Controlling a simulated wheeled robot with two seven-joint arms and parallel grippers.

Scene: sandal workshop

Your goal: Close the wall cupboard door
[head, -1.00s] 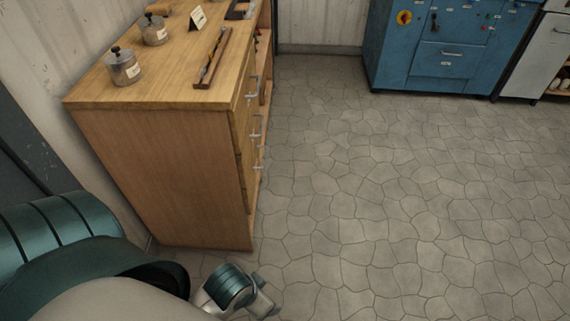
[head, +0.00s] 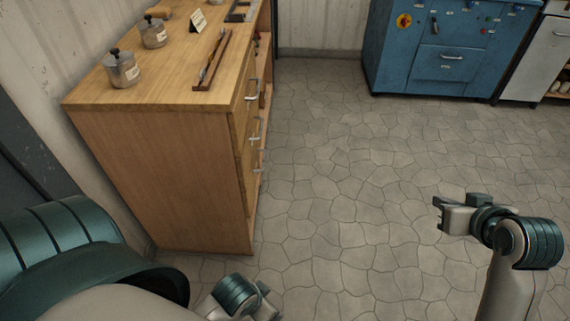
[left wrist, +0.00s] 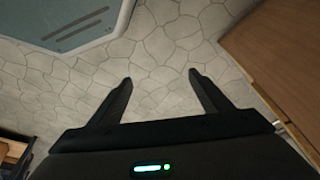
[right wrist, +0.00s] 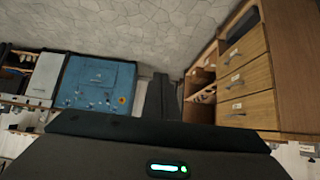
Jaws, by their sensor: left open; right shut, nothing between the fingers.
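No wall cupboard or cupboard door shows in any view. My right gripper (head: 438,210) is at the right of the head view, above bare floor, with its fingers together and empty. Its closed fingers also show in the right wrist view (right wrist: 162,88). My left gripper shows in the left wrist view (left wrist: 160,82), with two fingers spread wide and only floor tiles between them. In the head view the left arm is at the bottom left, and its fingers cannot be made out.
A blue machine cabinet (head: 425,85) and a white cabinet (head: 535,60) stand at the back right. The floor between is clear.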

